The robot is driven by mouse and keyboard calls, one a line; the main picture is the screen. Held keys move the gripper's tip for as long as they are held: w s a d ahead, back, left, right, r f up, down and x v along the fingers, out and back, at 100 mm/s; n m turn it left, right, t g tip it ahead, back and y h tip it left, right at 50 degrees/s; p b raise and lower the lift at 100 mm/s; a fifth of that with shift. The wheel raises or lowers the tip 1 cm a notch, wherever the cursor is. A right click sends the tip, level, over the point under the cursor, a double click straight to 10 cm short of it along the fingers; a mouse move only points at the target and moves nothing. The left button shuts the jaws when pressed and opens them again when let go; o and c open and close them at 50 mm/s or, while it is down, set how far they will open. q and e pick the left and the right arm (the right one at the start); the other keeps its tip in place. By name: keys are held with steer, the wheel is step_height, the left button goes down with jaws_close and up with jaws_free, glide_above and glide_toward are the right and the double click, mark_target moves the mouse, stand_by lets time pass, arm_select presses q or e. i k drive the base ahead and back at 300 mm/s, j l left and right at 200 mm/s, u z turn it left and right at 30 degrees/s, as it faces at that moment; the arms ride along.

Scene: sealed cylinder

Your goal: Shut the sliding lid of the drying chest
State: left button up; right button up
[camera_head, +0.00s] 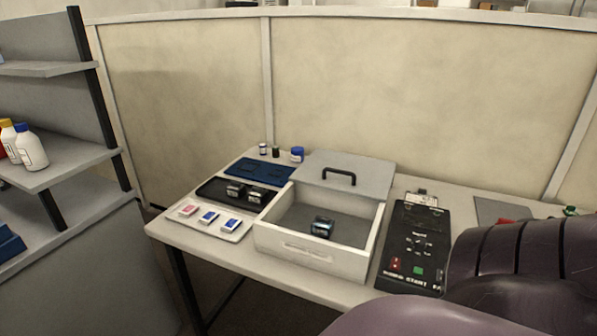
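The drying chest (310,258) is a white open box on the table, with a grey inside floor. Its grey sliding lid (372,176) with a black handle (339,177) lies slid to the back, so the front part of the chest is open. A small dark block-like item with a bluish face (322,227) sits inside on the chest floor. Neither gripper is in view. Only a dark purple, rounded shape, which seems to be part of my arm, fills the lower right corner, and it is away from the lid.
Left of the chest are a white tray with small boxes (236,237), a black tray with dark items (211,189) and a blue mat (262,169). A black panel with buttons (428,231) lies right. Small bottles (297,154) stand behind. A shelf (62,172) stands far left.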

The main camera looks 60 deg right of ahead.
mark_target(363, 177)
steer(key=z, duration=1.5)
